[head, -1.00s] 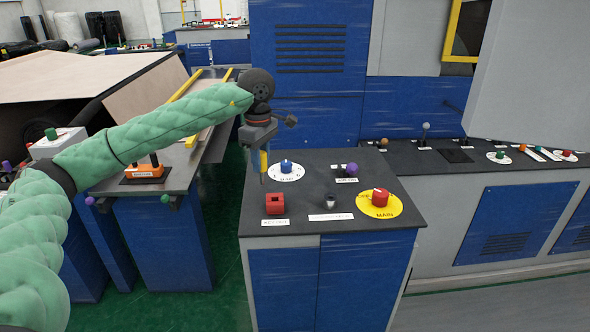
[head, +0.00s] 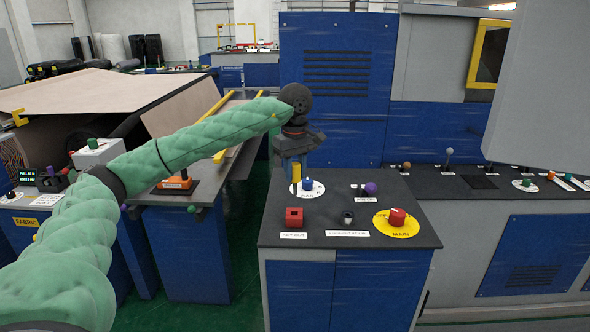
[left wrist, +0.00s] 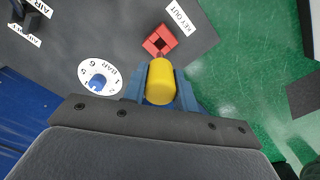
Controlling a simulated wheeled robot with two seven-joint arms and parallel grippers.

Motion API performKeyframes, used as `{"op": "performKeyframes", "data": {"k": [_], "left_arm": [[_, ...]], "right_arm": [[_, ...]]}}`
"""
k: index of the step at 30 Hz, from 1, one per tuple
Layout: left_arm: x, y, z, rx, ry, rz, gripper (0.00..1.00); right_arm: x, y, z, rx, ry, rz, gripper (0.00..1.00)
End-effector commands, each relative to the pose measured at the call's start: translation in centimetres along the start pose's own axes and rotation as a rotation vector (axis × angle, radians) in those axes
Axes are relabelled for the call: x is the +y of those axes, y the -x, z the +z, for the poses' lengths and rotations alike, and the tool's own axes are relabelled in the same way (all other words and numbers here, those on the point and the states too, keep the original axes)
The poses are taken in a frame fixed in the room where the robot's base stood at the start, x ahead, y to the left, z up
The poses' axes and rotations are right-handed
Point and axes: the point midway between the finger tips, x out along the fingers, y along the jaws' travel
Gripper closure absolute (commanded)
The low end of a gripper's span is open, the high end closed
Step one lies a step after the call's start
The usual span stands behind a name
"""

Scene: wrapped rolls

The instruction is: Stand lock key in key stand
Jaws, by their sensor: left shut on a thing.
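The lock key has a yellow handle (head: 296,174) and is held by my left gripper (head: 294,158) over the left part of the dark panel top. In the left wrist view the yellow handle (left wrist: 160,84) sits between the two blue fingers (left wrist: 160,92), which are shut on it. The red key stand (head: 294,217) is a small block with a dark square opening, at the front left of the panel top. In the left wrist view the stand (left wrist: 159,41) lies just beyond the key's far end. I cannot tell whether they touch. My right gripper is not in view.
A blue knob on a white dial (head: 308,186) sits close behind the stand. A dark round fitting (head: 347,217), a purple-knobbed lever (head: 370,188) and a red knob on a yellow disc (head: 397,217) are to its right. The panel's left edge is near the stand.

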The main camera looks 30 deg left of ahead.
Motion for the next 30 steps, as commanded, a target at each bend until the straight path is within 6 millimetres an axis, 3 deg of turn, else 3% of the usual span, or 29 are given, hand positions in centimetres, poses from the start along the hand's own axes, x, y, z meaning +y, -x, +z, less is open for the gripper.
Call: {"op": "performKeyframes", "data": {"k": [30], "left_arm": [[-0.1, -5.1, 0.0, 0.001, 0.002, -0.001, 0.95]], "right_arm": [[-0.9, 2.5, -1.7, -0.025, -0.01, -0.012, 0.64]]}}
